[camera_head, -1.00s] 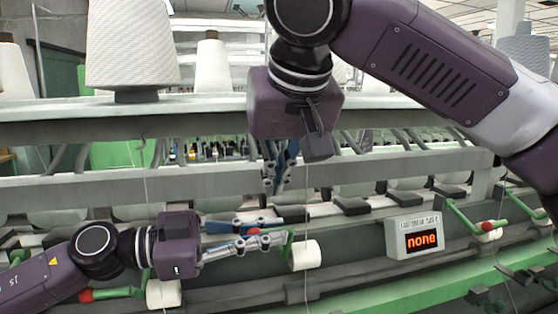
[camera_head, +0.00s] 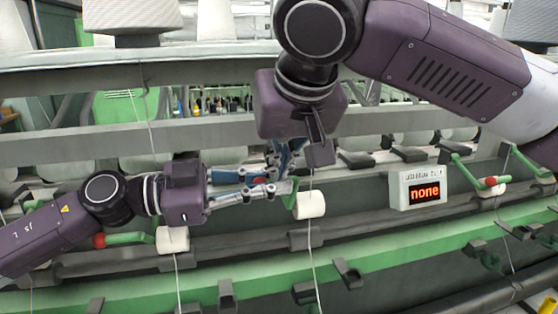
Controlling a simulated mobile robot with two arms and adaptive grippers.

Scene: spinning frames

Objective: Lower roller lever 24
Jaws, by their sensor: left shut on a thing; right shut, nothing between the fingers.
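The green roller lever (camera_head: 292,195) stands beside a white roller (camera_head: 310,205) at the middle of the machine. My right gripper (camera_head: 277,172) points down from above, shut and empty, just above and partly behind the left fingertips. I cannot tell whether the two grippers touch. No label with the lever's number can be read.
A display box (camera_head: 418,189) reading "none" is mounted to the right. Another green lever with a red knob (camera_head: 99,240) is at the left, and one more (camera_head: 491,182) at the right. Threads hang past the rollers. A green rail (camera_head: 380,242) runs below.

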